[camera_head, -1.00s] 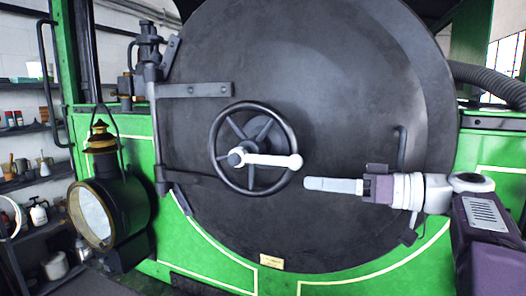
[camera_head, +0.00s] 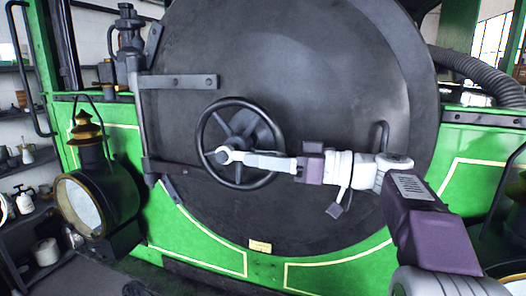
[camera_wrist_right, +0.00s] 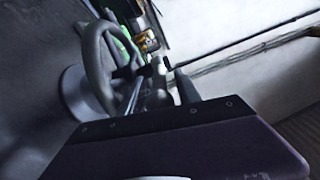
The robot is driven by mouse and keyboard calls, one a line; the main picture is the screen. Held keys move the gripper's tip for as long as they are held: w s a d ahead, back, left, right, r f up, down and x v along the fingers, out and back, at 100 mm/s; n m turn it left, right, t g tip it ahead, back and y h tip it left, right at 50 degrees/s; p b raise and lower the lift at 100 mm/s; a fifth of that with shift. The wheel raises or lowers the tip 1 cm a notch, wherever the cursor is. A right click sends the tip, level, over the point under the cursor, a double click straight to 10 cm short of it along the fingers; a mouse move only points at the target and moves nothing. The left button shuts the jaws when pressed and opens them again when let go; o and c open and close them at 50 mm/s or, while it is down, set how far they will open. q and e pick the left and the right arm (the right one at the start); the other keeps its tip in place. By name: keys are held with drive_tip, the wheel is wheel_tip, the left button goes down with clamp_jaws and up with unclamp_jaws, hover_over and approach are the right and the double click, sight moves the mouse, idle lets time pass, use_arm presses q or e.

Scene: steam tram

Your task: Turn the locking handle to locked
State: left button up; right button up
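The locking handle (camera_head: 226,155) is a pale metal lever at the hub of a dark handwheel (camera_head: 240,104) on the big round black door (camera_head: 330,100). It lies about level, pointing right from the hub. My right gripper (camera_head: 262,162) comes in from the right and overlaps the handle's outer part, hiding its end. In the right wrist view, the handle (camera_wrist_right: 158,78) stands between the two fingers, which look apart with small gaps beside it. The handwheel rim (camera_wrist_right: 93,65) is to their left there. My left gripper is in no view.
A brass-topped lamp (camera_head: 100,195) hangs at the left in front of the green body. Hinge straps (camera_head: 180,82) and a curved grab handle (camera_head: 384,135) stand out from the door. A ribbed black hose (camera_head: 480,75) is at the upper right.

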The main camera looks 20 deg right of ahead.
clamp_jaws()
idle(1.4)
